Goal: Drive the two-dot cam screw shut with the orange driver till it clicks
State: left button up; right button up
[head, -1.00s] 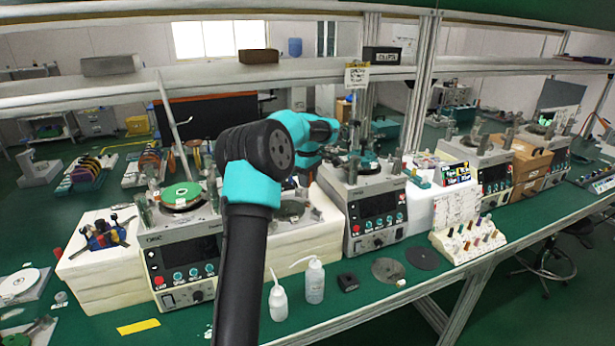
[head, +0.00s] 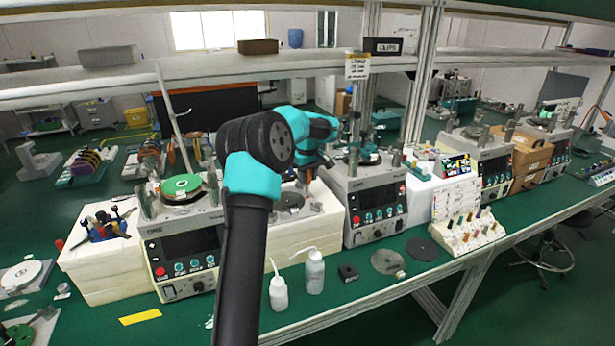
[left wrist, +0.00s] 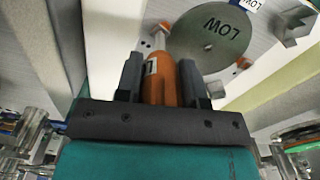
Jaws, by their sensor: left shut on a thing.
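In the left wrist view my left gripper (left wrist: 159,76) is shut on the orange driver (left wrist: 162,88). The driver's pale shaft points away from me, toward a light panel beside a round grey plate (left wrist: 218,40) marked LOW. I cannot tell whether its tip touches anything. Small orange parts show at the plate's edge, one on its right (left wrist: 244,62). My right gripper is not in view.
The middle lapping machine (head: 378,212) stands on the green bench, with another (head: 185,265) to its left. A shelf (head: 200,75) and upright posts (head: 424,80) stand close behind.

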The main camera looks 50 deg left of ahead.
pick_arm(q)
jog(key=m, duration=0.4)
jog(key=shift+m, duration=0.4)
jog(key=m, duration=0.3)
jog(key=shift+m, duration=0.3)
jog(key=m, duration=0.3)
jog(key=shift+m, duration=0.4)
jog(key=m, duration=0.4)
jog(key=shift+r, duration=0.1)
jog(key=shift+r, duration=2.15)
